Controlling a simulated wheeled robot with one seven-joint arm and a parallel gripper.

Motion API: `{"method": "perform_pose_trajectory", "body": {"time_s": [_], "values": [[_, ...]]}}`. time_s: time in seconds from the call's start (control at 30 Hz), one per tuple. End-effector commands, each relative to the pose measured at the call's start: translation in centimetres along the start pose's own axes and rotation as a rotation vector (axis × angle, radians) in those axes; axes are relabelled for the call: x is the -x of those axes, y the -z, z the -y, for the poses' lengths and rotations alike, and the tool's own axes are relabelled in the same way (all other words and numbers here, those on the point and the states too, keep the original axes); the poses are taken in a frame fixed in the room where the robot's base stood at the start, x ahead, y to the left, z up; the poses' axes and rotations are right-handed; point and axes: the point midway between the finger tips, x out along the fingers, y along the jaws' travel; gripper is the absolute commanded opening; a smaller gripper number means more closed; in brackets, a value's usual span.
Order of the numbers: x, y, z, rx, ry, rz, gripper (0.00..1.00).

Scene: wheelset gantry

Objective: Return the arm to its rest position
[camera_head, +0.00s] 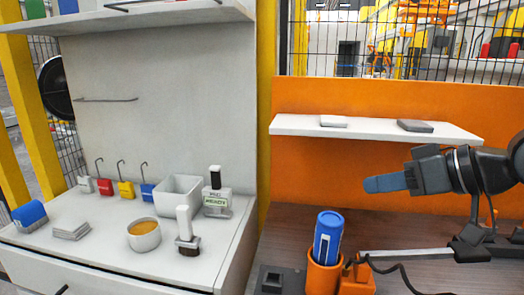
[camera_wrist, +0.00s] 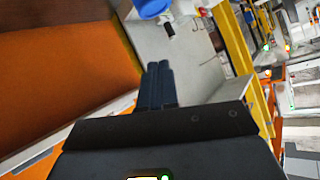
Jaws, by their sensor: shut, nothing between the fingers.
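My gripper (camera_head: 384,183) is at the right in the head view, pointing left, in front of the orange wall panel and below the wall shelf. Its blue-grey fingers are together with nothing between them. The closed fingers also show in the wrist view (camera_wrist: 158,84), pointing up the picture. My arm reaches in from the right edge. Nothing touches the fingers in the head view. A blue marker-like cylinder (camera_head: 328,236) stands in an orange holder (camera_head: 322,276) below and left of my gripper, apart from it.
A white shelf (camera_head: 372,130) with two small flat blocks hangs behind my gripper. At the left, a white worktop (camera_head: 100,262) holds a bowl (camera_head: 144,239), a white bin (camera_head: 178,192), a brush (camera_head: 187,232) and colored tags on hooks. A yellow post (camera_head: 265,110) divides the two areas.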

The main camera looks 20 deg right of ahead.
Motion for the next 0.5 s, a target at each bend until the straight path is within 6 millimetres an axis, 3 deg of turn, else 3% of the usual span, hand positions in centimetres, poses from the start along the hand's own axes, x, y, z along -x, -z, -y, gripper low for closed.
{"method": "perform_pose_trajectory", "body": {"time_s": [0.1, 0.27, 0.5], "values": [[-2.2, 1.9, 2.9, -0.051, 0.069, -0.163, 0.00], [-4.0, 3.2, 5.5, -0.139, 0.118, -0.353, 0.00], [-6.0, 1.9, 8.0, -0.301, 0.121, -0.562, 0.00]]}}
